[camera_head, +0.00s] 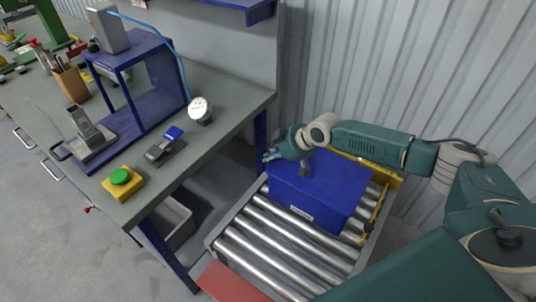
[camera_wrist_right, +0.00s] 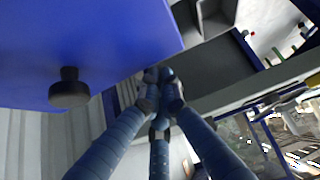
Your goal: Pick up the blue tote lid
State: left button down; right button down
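Part of the lid is hidden under my right arm. My left gripper is not in view.
The roller conveyor (camera_head: 270,248) has bare rollers in front of the lid and a yellow bar (camera_head: 378,212) at right. A workbench (camera_head: 225,100) with a blue frame and several tools stands at left. A grey bin (camera_head: 172,222) is beneath it. A corrugated wall is behind.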

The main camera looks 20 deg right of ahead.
aim_at(279, 166)
jog(key=shift+s+d+p, duration=0.3)
jog(key=shift+s+d, duration=0.2)
jog(key=shift+s, duration=0.3)
jog(key=shift+s+d+p, duration=0.35)
jog(key=shift+s+d, duration=0.1)
jog(key=shift+s, duration=0.4)
jog(key=shift+s+d+p, duration=0.3)
jog(key=shift+s+d, duration=0.2)
jog(key=shift+s, duration=0.3)
jog(key=shift+w, duration=0.1)
